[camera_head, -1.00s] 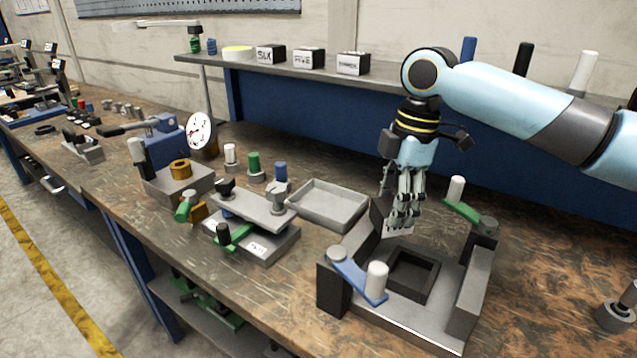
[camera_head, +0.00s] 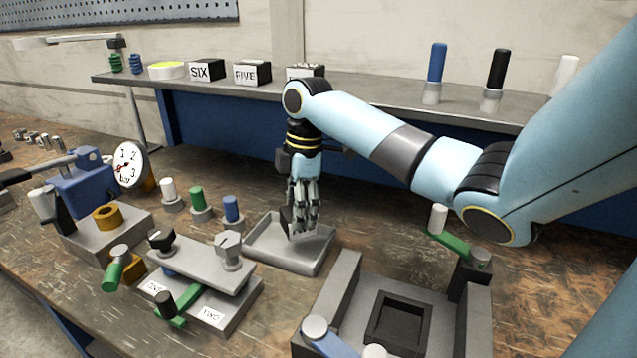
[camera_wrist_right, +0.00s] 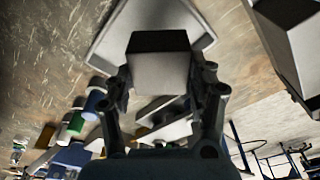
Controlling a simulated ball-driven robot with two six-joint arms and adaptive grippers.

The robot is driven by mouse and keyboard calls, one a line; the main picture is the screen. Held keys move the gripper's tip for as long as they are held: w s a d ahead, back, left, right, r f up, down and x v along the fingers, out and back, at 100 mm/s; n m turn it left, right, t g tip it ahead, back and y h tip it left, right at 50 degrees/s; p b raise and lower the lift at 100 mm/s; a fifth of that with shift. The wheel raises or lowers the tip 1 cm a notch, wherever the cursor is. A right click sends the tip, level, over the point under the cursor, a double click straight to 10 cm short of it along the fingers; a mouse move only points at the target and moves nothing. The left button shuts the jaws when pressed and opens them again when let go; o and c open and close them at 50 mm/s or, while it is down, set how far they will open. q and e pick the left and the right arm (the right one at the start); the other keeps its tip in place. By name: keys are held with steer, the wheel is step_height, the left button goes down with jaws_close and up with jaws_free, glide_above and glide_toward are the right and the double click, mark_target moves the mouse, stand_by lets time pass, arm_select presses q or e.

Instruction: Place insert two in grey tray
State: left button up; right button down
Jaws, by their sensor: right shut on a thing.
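The grey tray (camera_head: 262,246) stands on the bench, left of the fixture. My right gripper (camera_head: 300,228) points down over the tray, shut on a dark block, the insert (camera_head: 287,216). Its lower edge is pale and any label on it cannot be read. In the right wrist view the insert (camera_wrist_right: 158,65) sits between the fingers, with the tray (camera_wrist_right: 206,42) beyond it. Whether the insert touches the tray floor cannot be told. My left gripper is not in view.
The fixture (camera_head: 352,318), with an empty dark square frame (camera_head: 398,322), stands to the right. A clamp block (camera_head: 205,268) is close on the left. Several coloured-handled pins (camera_head: 199,202) stand behind it. Labelled blocks (camera_head: 207,70) sit on the rear shelf.

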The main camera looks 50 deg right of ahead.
steer(key=w, duration=0.1)
steer(key=w+f, duration=0.1)
steer(key=shift+w+a+f, duration=0.15)
steer(key=shift+w, duration=0.15)
steer(key=shift+f, duration=2.05)
steer(key=shift+c, duration=2.2)
jaws_free()
steer(key=shift+s+f, duration=0.1)
steer(key=shift+f, duration=0.05)
steer(key=r, duration=0.7)
steer(key=shift+s+d+r, duration=0.2)
steer(key=shift+d+r, duration=0.15)
steer(key=shift+d, duration=0.05)
steer(key=shift+a+f, duration=0.1)
steer(key=shift+f, duration=0.05)
